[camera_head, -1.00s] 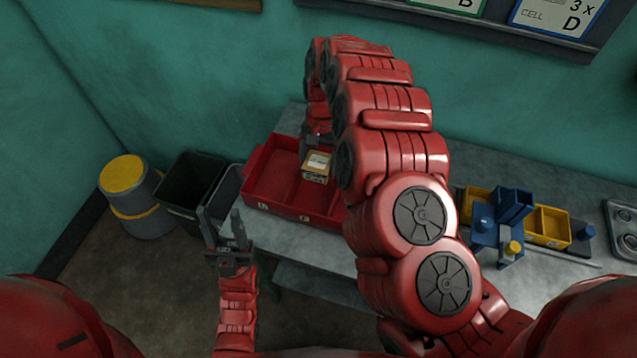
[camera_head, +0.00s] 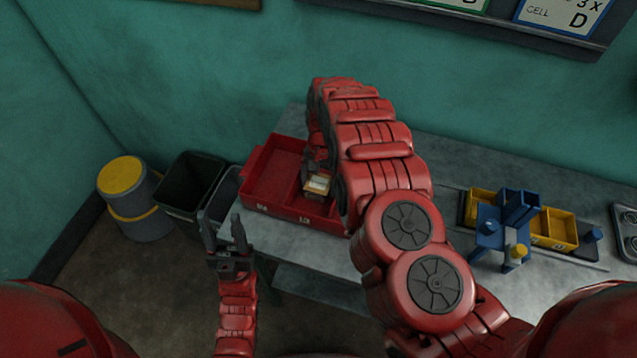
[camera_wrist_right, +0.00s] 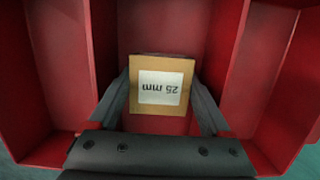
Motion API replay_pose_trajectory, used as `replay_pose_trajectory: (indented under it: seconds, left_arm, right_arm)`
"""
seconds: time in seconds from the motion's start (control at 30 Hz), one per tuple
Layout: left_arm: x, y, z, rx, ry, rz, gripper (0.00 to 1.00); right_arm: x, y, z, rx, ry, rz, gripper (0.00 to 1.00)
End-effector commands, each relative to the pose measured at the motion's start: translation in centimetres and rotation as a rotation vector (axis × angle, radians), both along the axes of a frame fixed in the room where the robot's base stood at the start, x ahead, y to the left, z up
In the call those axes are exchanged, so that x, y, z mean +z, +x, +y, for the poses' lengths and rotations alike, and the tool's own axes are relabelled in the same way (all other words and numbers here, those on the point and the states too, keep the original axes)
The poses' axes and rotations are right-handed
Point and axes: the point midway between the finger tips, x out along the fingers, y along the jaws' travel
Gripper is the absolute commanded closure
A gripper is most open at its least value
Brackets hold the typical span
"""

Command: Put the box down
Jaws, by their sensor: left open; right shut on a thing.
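A small cardboard box (camera_head: 318,185) with a white label is held at the red divided tray (camera_head: 262,208) on the bench. I cannot tell whether the box touches the tray floor. My left gripper (camera_head: 226,235) is open and empty, in front of the tray, with its fingers pointing up.
Black bins (camera_head: 187,187) and a grey barrel with a yellow lid (camera_head: 137,197) stand left of the bench. A blue fixture (camera_head: 507,230) and yellow bins (camera_head: 554,228) are on the right of the bench (camera_head: 465,160). A teal wall closes the back.

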Motion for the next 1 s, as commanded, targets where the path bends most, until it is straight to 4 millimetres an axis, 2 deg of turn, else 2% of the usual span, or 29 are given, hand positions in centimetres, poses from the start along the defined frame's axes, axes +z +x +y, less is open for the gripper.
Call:
replay_pose_trajectory:
  seconds: [0.1, 0.13, 0.17, 0.43, 0.53, 0.63, 0.77, 0.87, 0.97, 1.0]
  left_arm:
    - [-0.4, 0.0, 0.0, 0.000, 0.000, 0.000, 0.50]
    - [-0.3, 0.0, 0.0, 0.000, 0.000, 0.000, 0.50]
    - [-0.2, 0.0, 0.0, 0.000, 0.000, 0.000, 0.50]
    - [-0.2, 0.0, 0.0, 0.000, 0.000, 0.000, 0.50]
    - [0.3, 0.0, 0.0, 0.000, 0.000, 0.000, 0.50]
    - [-0.6, 0.0, 0.0, 0.000, 0.000, 0.000, 0.50]
    - [-1.7, 0.0, 0.0, 0.000, 0.000, 0.000, 0.50]
    - [-2.8, 0.0, 0.0, 0.000, 0.000, 0.000, 0.50]
    - [-2.5, 0.0, 0.0, 0.000, 0.000, 0.000, 0.50]
    - [-1.8, 0.0, 0.0, 0.000, 0.000, 0.000, 0.50]
  right_arm:
    - [-0.5, 0.0, 0.0, 0.000, 0.000, 0.000, 0.97]
    - [-0.3, 0.0, 0.0, 0.000, 0.000, 0.000, 0.12]
    - [-0.3, 0.0, 0.0, 0.000, 0.000, 0.000, 0.07]
    - [-0.3, 0.0, 0.0, 0.000, 0.000, 0.000, 0.05]
    - [0.3, 0.0, 0.0, 0.000, 0.000, 0.000, 0.05]
    - [0.7, 0.2, 0.0, -0.001, 0.003, -0.001, 0.05]
    - [2.4, 0.5, -0.1, 0.000, 0.003, -0.001, 0.05]
    - [4.4, 1.1, -0.2, -0.001, 0.004, -0.008, 0.05]
    - [7.1, 1.4, -0.3, -0.001, 0.003, -0.004, 0.05]
    - [8.4, 1.6, -0.3, 0.001, 0.002, -0.006, 0.05]
